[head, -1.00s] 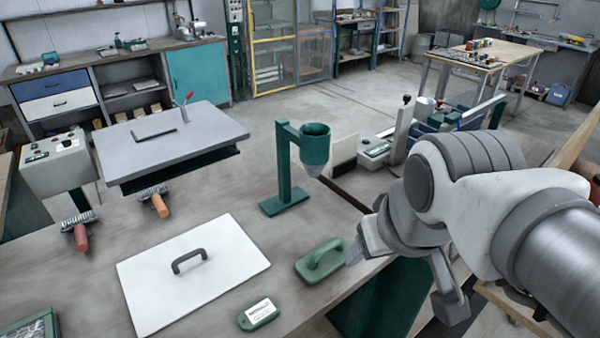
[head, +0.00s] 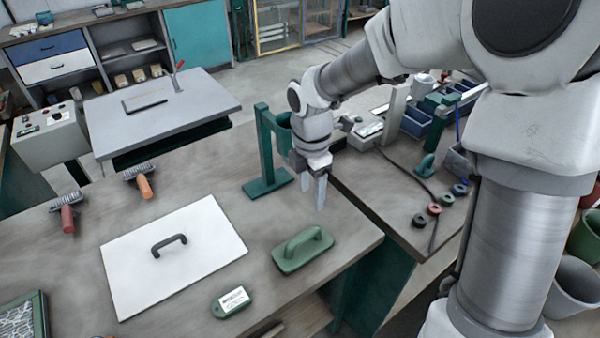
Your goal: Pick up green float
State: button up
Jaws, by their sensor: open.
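The green float (head: 302,250) is a flat green block with a raised loop handle. It lies flat on the grey bench (head: 345,258), right of the white board, near the bench's front right edge. My gripper (head: 313,192) hangs with its fingers pointing down, above and a little behind the float. Its two fingers are apart and nothing is between them. The float is fully visible and the gripper does not touch it.
A white board with a dark handle (head: 170,250) lies left of the float, and a green tag (head: 232,301) lies in front. A green stand (head: 266,155) with a cup rises beside my gripper, partly hidden by it. Two brushes (head: 66,212) (head: 142,182) lie at left.

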aim_at(303, 234)
jog(key=shift+n, duration=0.6)
jog(key=f, duration=0.9)
jog(key=w+a+f, duration=0.1)
jog(key=f, duration=0.3)
jog(key=shift+f, duration=0.2)
jog(key=shift+w+a+f, duration=0.1)
jog(key=shift+a+f, duration=0.05)
jog(key=shift+f, duration=1.2)
jog(key=shift+a+f, duration=0.15)
jog(key=shift+f, duration=1.15)
grip_shut()
